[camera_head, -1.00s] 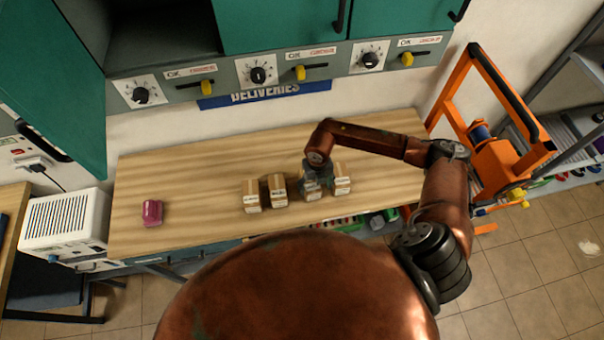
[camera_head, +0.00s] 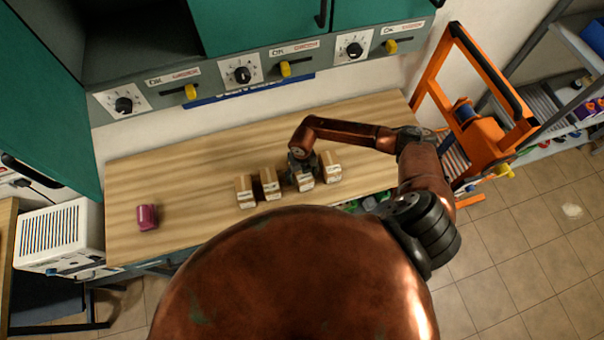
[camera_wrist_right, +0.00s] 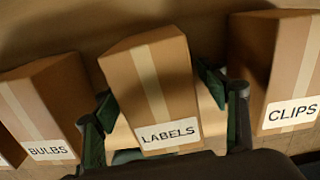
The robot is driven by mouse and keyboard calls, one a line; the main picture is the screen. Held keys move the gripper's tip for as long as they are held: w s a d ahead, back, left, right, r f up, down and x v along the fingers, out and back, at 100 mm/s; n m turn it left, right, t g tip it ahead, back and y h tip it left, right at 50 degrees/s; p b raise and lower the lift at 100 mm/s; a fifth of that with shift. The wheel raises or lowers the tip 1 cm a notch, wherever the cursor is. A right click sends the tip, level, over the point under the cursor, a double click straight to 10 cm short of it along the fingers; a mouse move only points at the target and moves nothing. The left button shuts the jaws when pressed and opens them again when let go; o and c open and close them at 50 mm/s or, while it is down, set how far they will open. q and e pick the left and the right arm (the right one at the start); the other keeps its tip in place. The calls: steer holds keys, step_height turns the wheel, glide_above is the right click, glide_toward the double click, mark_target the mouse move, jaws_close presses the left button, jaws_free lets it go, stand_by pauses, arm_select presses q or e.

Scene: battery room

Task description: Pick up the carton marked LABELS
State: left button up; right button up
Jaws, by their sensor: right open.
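The LABELS carton (camera_wrist_right: 158,92) is a brown box with a pale tape strip and a white label. In the right wrist view it stands slightly tilted in the picture between the two fingers of my right gripper (camera_wrist_right: 165,115). The fingers are open, one on each side; I cannot tell whether they touch it. In the head view my right gripper (camera_head: 302,165) is over the third carton from the left (camera_head: 305,184), partly hiding it. My left gripper is not in view.
The BULBS carton (camera_wrist_right: 42,112) is close on the left and the CLIPS carton (camera_wrist_right: 285,75) on the right. A pink object (camera_head: 147,217) lies on the left of the wooden table (camera_head: 190,190). An orange frame (camera_head: 490,75) stands right of the table. The table's left half is mostly clear.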

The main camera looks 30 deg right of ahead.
steer(key=c, duration=1.5)
steer(key=shift+o, duration=0.2)
